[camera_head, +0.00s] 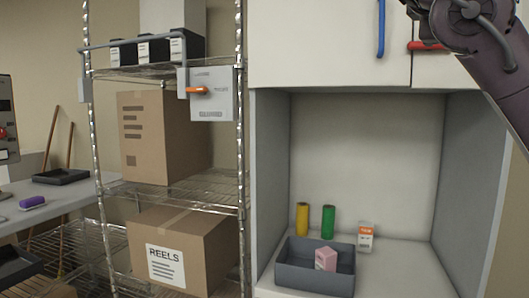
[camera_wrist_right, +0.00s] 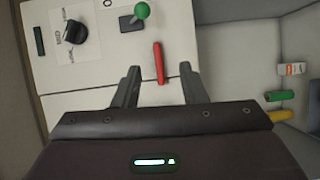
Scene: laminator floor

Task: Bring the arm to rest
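My right arm (camera_head: 477,35) comes in at the top right of the head view, in front of the white cabinet; its fingertips are out of that frame. In the right wrist view my right gripper (camera_wrist_right: 160,82) is open, its two dark fingers apart. A red handle (camera_wrist_right: 158,62) on the cabinet front shows between and beyond the fingers, and I see no contact. The red handle also shows in the head view (camera_head: 426,46), partly behind my arm. My left gripper is in neither view.
The cabinet's open bay holds a grey bin (camera_head: 315,280) with a pink box (camera_head: 326,258), a yellow cylinder (camera_head: 302,218), a green cylinder (camera_head: 328,221) and a white-orange box (camera_head: 366,236). A blue handle (camera_head: 381,28) hangs above. A wire rack (camera_head: 170,190) with cartons stands left.

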